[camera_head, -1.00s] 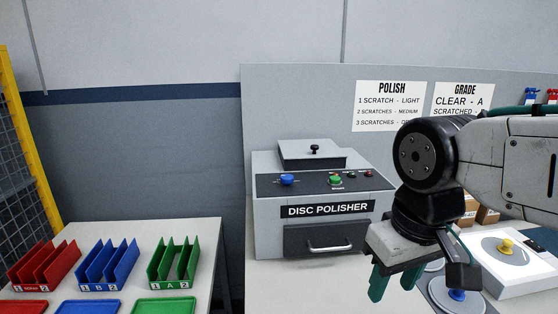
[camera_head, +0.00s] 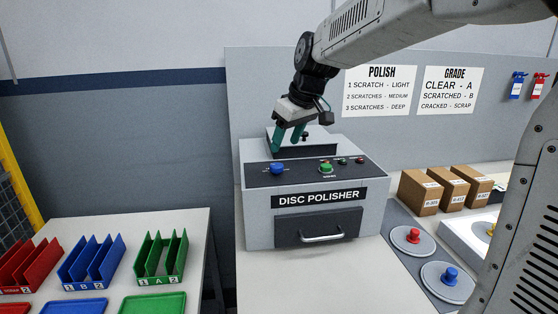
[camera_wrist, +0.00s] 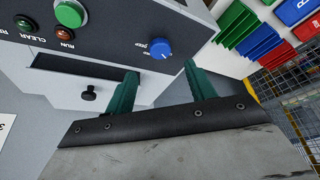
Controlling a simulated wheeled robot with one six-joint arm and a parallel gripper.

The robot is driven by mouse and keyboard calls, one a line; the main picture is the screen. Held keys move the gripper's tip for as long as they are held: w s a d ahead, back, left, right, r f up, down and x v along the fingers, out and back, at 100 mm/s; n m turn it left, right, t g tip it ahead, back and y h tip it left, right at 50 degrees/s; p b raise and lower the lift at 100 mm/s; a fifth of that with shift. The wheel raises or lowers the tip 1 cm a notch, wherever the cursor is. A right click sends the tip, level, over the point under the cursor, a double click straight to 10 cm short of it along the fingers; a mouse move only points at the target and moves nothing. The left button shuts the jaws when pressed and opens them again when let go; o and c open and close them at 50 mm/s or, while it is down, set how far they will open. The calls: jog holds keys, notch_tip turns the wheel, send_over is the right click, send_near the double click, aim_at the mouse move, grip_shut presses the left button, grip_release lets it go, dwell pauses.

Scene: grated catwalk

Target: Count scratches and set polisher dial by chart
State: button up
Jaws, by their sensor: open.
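The disc polisher (camera_head: 262,220) is a grey machine with a dark sloped panel. My gripper (camera_head: 286,142) is open and empty, behind and above the dial, by the black-knobbed lid. In the wrist view the dial appears between and beyond my fingertips (camera_wrist: 161,72). The POLISH chart (camera_head: 376,92) reads 1 scratch light, 2 scratches medium, 3 scratches deep. A red-knobbed disc (camera_head: 400,242) and a blue-knobbed disc (camera_head: 434,287) lie at right; no scratches are discernible.
A green button (camera_head: 326,168) and small lamps sit right of the dial. A drawer with a handle (camera_head: 322,238) is below. Brown boxes (camera_head: 419,194) stand at right. Red, blue and green racks (camera_head: 161,258) stand on the left table. Bench space before the polisher is clear.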

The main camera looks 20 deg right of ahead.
aim_at(277, 165)
jog(key=x, duration=0.7)
jog(key=shift+f, duration=0.2)
jog(key=shift+c, duration=0.3)
jog(key=c, duration=0.9)
